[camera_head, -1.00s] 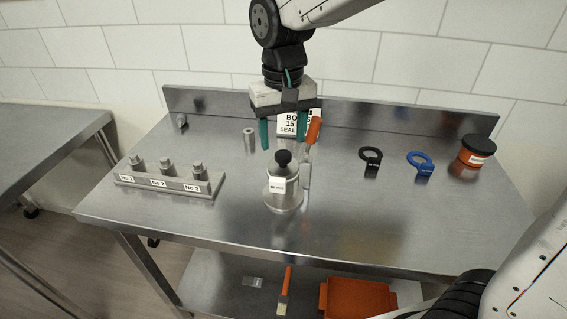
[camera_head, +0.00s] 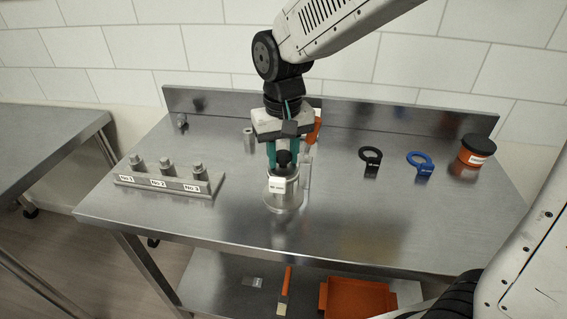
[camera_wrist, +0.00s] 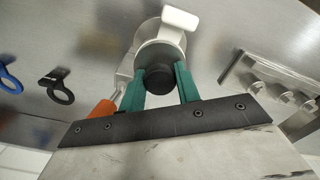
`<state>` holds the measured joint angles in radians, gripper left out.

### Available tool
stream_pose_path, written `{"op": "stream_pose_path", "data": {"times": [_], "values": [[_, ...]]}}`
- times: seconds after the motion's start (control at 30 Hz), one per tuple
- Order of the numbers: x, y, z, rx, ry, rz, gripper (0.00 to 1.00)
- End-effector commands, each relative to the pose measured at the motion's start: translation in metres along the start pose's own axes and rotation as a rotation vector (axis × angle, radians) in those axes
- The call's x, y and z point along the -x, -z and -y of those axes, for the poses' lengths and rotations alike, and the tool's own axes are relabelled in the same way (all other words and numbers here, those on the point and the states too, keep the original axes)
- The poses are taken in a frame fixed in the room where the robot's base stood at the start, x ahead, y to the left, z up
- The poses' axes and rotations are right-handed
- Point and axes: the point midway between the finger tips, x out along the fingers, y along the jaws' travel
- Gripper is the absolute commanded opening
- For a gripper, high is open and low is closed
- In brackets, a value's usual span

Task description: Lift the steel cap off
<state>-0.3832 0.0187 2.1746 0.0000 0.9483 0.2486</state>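The steel canister (camera_head: 284,200) stands upright on the steel table, with a white label on its front. Its steel cap (camera_wrist: 160,52) carries a black knob (camera_head: 284,158), which also shows in the wrist view (camera_wrist: 158,77). My gripper (camera_head: 284,163) is above the canister, pointing down, with its green fingers on either side of the knob. In the wrist view the fingers (camera_wrist: 160,78) appear to touch the knob's two sides. The cap sits on the canister; its seam is too small to make out.
An orange-handled tool (camera_head: 314,131) stands close behind the canister's right side. A rack (camera_head: 168,183) with several steel plugs is at left. A black ring (camera_head: 370,157), a blue ring (camera_head: 420,163) and an orange tub (camera_head: 476,150) are at right. The front table area is clear.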

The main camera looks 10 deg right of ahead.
Motion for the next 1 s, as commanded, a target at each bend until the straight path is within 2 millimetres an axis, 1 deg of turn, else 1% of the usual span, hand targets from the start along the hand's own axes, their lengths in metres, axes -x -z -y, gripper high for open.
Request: {"op": "stream_pose_path", "data": {"times": [0.23,0.53,0.77,0.87,1.0], "values": [[0.002,0.000,0.000,0.000,0.000,-0.001,0.00],[0.014,0.000,0.000,0.000,0.000,0.000,0.00],[0.018,0.000,0.000,0.000,0.000,-0.001,0.00],[0.027,0.001,0.000,0.000,0.001,-0.004,0.00],[0.044,0.000,0.000,0.000,0.001,-0.003,0.00]]}}
